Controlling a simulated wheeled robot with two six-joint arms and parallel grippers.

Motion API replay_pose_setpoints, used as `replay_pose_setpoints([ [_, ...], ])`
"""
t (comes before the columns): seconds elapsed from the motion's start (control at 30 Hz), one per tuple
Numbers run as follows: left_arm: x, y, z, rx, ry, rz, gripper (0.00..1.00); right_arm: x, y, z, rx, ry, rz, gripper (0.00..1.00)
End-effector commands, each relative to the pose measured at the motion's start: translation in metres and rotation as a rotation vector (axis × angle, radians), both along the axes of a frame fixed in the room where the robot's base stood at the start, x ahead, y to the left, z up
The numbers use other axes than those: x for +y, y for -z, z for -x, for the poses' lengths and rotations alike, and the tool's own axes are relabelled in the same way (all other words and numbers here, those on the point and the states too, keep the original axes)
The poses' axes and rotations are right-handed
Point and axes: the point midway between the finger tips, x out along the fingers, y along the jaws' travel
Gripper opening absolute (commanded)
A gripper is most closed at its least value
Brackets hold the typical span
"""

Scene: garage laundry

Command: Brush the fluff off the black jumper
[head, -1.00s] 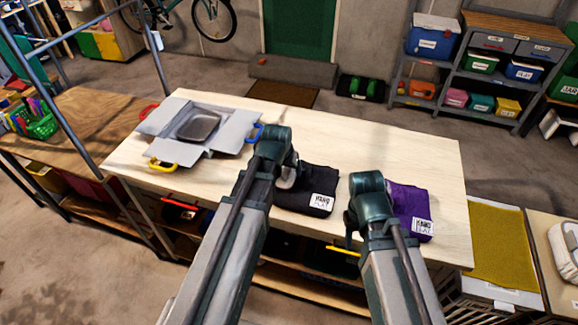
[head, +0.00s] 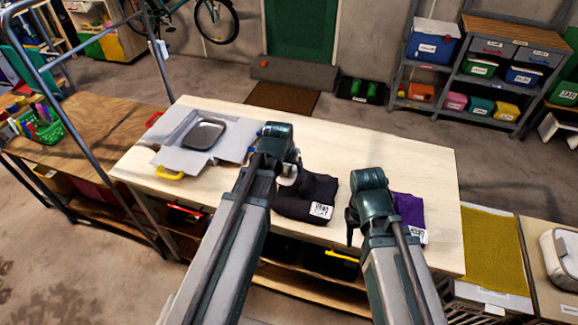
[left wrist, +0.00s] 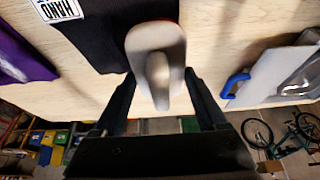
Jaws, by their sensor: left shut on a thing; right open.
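The black jumper (head: 302,197) lies folded on the light wooden table, with a white label near its front right corner. It also shows in the left wrist view (left wrist: 103,35). My left gripper (head: 290,175) is shut on a pale grey, rounded brush-like tool (left wrist: 157,42). In the left wrist view the tool is over the jumper's edge; I cannot tell whether it touches the cloth. My right gripper (head: 350,228) is open and empty, above the table's front edge between the jumper and a purple garment. No fluff can be made out at this size.
The folded purple garment (head: 408,212) lies right of the jumper, partly behind my right arm. The table top (head: 370,150) is clear behind the garments.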

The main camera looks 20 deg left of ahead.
Motion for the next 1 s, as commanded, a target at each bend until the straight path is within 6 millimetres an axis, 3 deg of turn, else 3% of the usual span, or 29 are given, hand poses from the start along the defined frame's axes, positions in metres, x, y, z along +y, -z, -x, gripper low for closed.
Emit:
replay_pose_setpoints([
  [0.33, 0.0, -0.002, 0.0, 0.0, 0.0, 0.0, 0.3, 0.0, -0.002, 0.0, 0.0, 0.0, 0.0, 0.5],
  [0.7, 0.0, -0.031, 0.0, 0.0, 0.0, 0.0, 0.3, 0.0, -0.031, 0.0, 0.0, 0.0, 0.0, 0.5],
  [1.0, 0.0, -0.03, 0.0, 0.0, 0.0, 0.0, 0.3, 0.0, -0.03, 0.0, 0.0, 0.0, 0.0, 0.5],
])
